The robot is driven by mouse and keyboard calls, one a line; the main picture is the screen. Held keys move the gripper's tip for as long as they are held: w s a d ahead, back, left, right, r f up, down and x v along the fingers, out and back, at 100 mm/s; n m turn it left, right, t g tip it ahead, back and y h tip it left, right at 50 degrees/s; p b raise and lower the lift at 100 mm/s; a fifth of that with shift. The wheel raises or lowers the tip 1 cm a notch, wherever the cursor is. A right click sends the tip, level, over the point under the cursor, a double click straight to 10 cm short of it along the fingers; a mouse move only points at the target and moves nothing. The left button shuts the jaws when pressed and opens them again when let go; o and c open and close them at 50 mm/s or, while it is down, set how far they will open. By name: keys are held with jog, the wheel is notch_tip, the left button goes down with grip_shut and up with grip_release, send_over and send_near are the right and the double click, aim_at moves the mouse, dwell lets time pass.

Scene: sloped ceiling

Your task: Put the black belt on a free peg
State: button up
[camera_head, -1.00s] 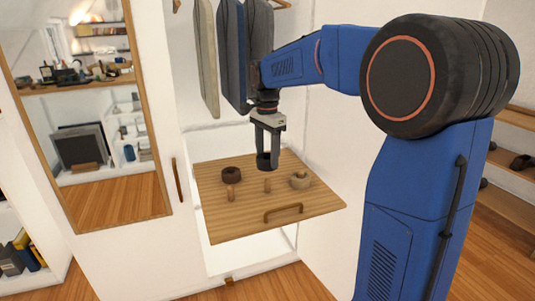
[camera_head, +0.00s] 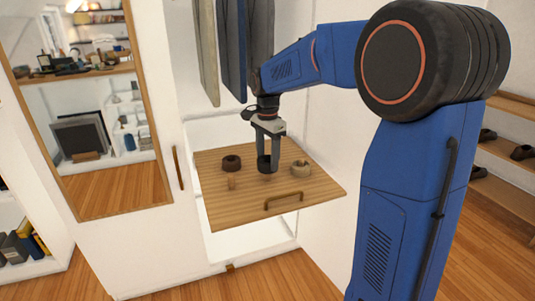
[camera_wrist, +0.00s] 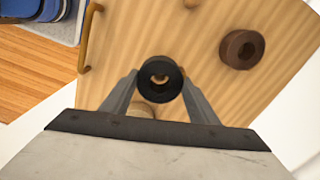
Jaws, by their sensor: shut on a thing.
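The black belt (camera_head: 264,165), rolled into a ring, is held between the fingertips of my gripper (camera_head: 268,160). It also shows in the wrist view (camera_wrist: 161,79), with light wood visible through its hole. It is low over the middle of the wooden pull-out board (camera_head: 235,211). The middle peg is hidden in the head view, and I cannot tell whether the belt is around it or just above it. A free peg (camera_head: 231,182) stands at the front left. A brown rolled belt (camera_head: 231,163) sits behind it, and a beige rolled belt (camera_head: 300,169) sits to the right.
Clothes (camera_head: 233,50) hang above and behind the board, near my arm. A wooden handle (camera_head: 283,202) is at the board's front edge. A mirror (camera_head: 110,130) stands at left. White walls flank the board, and shoe shelves (camera_head: 510,150) are at right.

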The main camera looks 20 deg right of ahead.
aim_at(268, 168)
jog(key=shift+f, duration=2.1)
jog(key=o, duration=1.2)
jog(key=shift+r, duration=8.7)
